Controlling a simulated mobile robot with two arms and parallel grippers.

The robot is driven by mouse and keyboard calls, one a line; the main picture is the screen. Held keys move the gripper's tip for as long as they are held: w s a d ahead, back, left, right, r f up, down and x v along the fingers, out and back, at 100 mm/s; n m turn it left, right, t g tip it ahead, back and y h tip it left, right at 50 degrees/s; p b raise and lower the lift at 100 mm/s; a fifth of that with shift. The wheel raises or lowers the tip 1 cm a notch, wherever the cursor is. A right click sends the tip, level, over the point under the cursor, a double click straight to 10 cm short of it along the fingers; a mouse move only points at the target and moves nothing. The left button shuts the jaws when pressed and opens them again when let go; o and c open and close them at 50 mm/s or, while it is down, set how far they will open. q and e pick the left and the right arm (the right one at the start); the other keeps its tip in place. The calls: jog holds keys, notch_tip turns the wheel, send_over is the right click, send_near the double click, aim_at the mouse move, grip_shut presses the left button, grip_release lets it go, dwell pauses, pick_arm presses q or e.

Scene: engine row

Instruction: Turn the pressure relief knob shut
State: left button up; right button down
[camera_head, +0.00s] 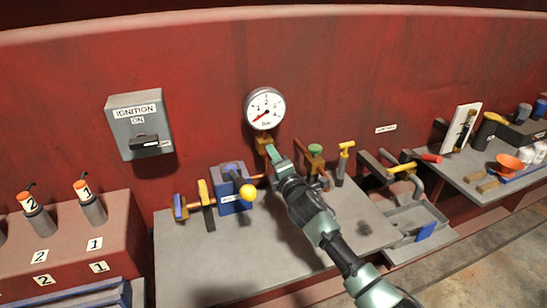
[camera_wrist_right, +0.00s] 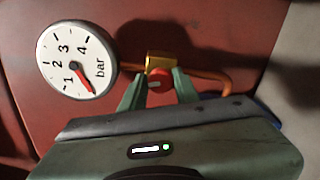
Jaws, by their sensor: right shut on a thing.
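The red pressure relief knob (camera_wrist_right: 159,80) sits on a brass valve body (camera_wrist_right: 162,60) on a copper pipe in the right wrist view. My right gripper (camera_wrist_right: 160,82) has one finger on each side of the knob and is shut on it. In the head view my right gripper (camera_head: 270,147) reaches the brass fitting below the round gauge (camera_head: 264,107), and hides the knob. The white gauge (camera_wrist_right: 77,60) also shows in the wrist view, its red needle near the low end. My left gripper is not in view.
A grey ignition box (camera_head: 140,125) hangs on the red wall at left. A blue pump block (camera_head: 233,188) with a yellow knob stands left of my arm. A yellow-handled lever (camera_head: 343,163) and a grey tray (camera_head: 420,228) are to the right. The bench front is mostly clear.

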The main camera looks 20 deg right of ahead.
jog(key=shift+f+m, duration=0.15)
jog(key=shift+m, duration=1.35)
jog(key=c, duration=1.1)
grip_release()
jog(key=shift+o, duration=0.2)
jog(key=s+b, duration=0.1)
jog(key=s, duration=0.6)
jog(key=shift+s, duration=0.4)
jog(key=shift+d, duration=0.1)
